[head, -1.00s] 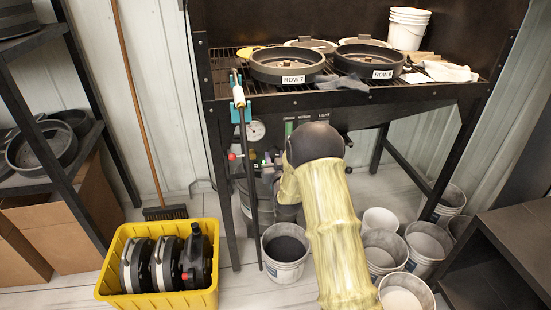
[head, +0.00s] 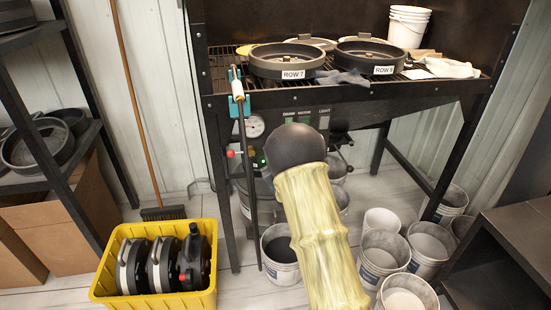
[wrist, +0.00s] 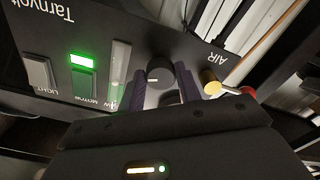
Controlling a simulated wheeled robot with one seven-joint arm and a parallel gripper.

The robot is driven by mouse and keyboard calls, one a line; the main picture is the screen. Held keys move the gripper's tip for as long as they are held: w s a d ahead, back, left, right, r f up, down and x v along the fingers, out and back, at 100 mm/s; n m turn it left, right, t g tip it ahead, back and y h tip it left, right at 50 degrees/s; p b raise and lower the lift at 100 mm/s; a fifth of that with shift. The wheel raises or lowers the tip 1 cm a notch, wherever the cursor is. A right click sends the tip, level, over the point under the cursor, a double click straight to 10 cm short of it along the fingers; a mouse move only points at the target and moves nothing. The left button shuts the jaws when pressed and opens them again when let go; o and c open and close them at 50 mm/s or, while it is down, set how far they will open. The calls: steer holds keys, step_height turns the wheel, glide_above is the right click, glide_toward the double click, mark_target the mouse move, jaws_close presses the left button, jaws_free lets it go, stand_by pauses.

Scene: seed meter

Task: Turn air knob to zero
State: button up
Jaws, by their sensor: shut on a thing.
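A round black knob (wrist: 160,78) with a short white pointer mark is on the dark control panel in the wrist view, close to the upside-down "AIR" lettering (wrist: 215,57). My gripper (wrist: 162,88) has one purple finger on each side of the knob and is shut on it. The pointer mark lies roughly level in the picture, on the lower part of the knob. In the head view my arm hides the gripper and the knob, below the black bench (head: 345,101).
The panel also has a lit green motor switch (wrist: 83,62), a light switch (wrist: 38,72) and a yellow fitting (wrist: 211,84) with a red end. A pressure gauge (head: 254,126), buckets (head: 381,252) and a yellow crate (head: 153,299) surround the bench.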

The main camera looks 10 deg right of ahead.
steer(key=n+b, duration=0.3)
steer(key=n, duration=1.1)
steer(key=shift+r, duration=0.15)
stand_by(0.4)
steer(key=o, duration=1)
steer(key=shift+s, duration=0.1)
